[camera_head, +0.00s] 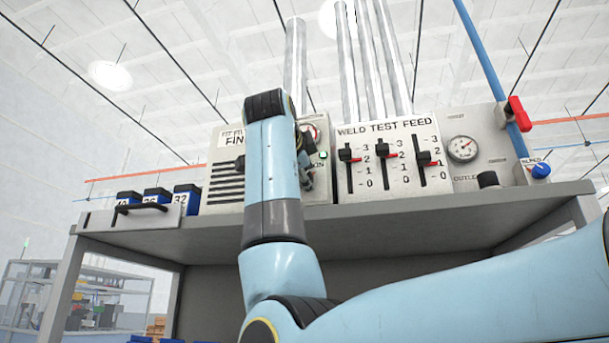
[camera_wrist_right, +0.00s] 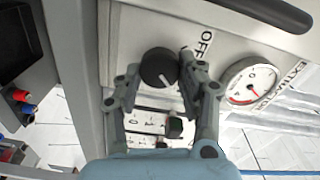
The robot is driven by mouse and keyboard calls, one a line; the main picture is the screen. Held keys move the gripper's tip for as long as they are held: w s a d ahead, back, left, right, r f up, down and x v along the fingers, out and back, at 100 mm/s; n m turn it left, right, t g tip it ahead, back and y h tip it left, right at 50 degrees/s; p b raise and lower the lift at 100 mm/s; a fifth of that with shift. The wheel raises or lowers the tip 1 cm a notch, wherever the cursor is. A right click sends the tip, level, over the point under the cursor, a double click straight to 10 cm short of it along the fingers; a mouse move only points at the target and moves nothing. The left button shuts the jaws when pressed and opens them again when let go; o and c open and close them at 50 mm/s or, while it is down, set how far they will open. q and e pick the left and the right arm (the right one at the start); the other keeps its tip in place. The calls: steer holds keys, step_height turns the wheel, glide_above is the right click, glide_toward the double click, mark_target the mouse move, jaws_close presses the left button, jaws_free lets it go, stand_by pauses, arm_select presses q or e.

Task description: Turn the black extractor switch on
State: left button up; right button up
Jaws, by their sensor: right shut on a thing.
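The black extractor switch (camera_wrist_right: 158,68) is a round knob with a short white mark, on a pale panel in the right wrist view. The word OFF stands beside it, and the mark points away from that word. My right gripper (camera_wrist_right: 160,80) is shut on the knob, one finger on each side. In the head view my right gripper (camera_head: 306,165) is at the front of the extractor box (camera_head: 226,185), partly behind my arm, which hides the knob. A green lamp (camera_head: 323,155) glows beside the gripper, near the letters ON. My left gripper is not in view.
An extraction gauge (camera_wrist_right: 250,83) is close beside the gripper. The weld test feed panel (camera_head: 385,155) with three red-tipped sliders stands right of it. A red-handled valve (camera_head: 519,113) is farther right. Blue numbered boxes (camera_head: 187,199) sit left on the grey shelf (camera_head: 420,230).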

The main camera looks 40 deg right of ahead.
stand_by(0.6)
steer(key=o, duration=0.8)
steer(key=shift+o, duration=0.4)
steer(key=shift+w+d+f, duration=0.1)
steer(key=shift+w, duration=0.2)
steer(key=v, duration=0.7)
steer(key=shift+s+a, duration=0.2)
steer(key=shift+f, duration=0.1)
